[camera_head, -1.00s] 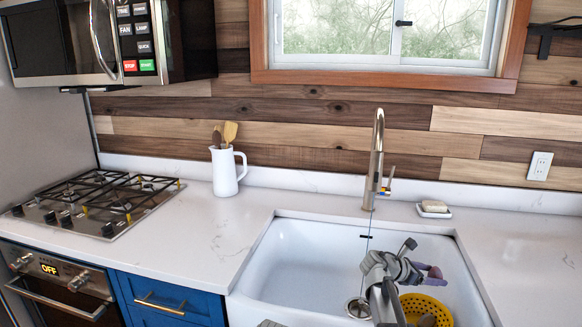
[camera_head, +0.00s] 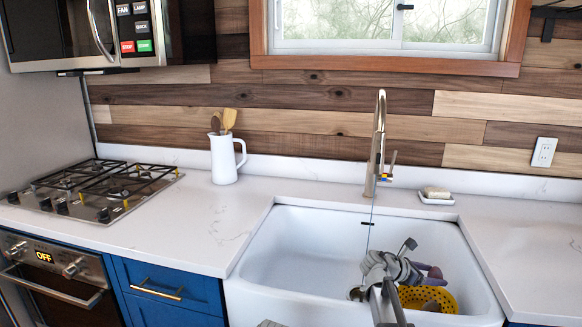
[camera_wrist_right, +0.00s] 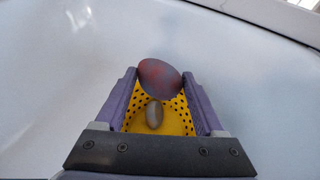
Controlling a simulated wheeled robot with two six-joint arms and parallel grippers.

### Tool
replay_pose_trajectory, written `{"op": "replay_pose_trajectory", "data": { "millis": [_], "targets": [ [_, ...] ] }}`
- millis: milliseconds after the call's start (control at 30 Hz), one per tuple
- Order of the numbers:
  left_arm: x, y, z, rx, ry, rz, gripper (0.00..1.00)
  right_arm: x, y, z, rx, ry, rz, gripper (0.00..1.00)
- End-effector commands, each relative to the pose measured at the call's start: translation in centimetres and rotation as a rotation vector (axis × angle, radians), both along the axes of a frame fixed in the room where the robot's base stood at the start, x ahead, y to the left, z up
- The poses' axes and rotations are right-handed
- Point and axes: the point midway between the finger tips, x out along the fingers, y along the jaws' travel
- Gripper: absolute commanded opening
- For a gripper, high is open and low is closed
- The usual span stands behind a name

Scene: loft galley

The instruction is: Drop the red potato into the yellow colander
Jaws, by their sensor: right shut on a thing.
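The red potato (camera_wrist_right: 160,76) is a dull red, egg-shaped thing held between the purple fingertips of my right gripper (camera_wrist_right: 160,84). In the head view my right gripper (camera_head: 431,271) hangs inside the sink, above the yellow colander (camera_head: 447,299); I cannot make out the potato clearly there. The colander (camera_wrist_right: 146,126) has a perforated wall and shows below and between the fingers in the wrist view. A grey-brown oval thing (camera_wrist_right: 155,114) lies inside it. The red potato is above the colander, apart from its floor. My left gripper is not in view.
The white sink (camera_head: 300,250) surrounds the colander, with its left part clear. A tall faucet (camera_head: 377,145) stands behind it. A soap dish (camera_head: 436,200), a white jug with utensils (camera_head: 226,160) and a gas hob (camera_head: 100,190) are on the counter.

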Motion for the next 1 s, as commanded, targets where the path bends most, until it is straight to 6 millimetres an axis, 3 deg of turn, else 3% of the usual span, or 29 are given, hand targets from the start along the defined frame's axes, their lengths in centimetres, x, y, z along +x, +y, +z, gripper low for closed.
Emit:
{"op": "replay_pose_trajectory", "data": {
  "millis": [33, 267, 567, 1000],
  "targets": [
    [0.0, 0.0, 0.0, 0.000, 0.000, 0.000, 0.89, 0.0, 0.0, 0.0, 0.000, 0.000, 0.000, 0.74],
    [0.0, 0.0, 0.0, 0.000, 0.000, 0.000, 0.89, 0.0, 0.0, 0.0, 0.000, 0.000, 0.000, 0.99],
    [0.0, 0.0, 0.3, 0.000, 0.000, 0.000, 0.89, -0.1, 0.4, 0.3, 0.000, 0.000, 0.001, 1.00],
    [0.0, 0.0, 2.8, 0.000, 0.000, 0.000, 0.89, -1.5, 6.1, 2.8, 0.000, 0.000, 0.002, 1.00]
  ]
}}
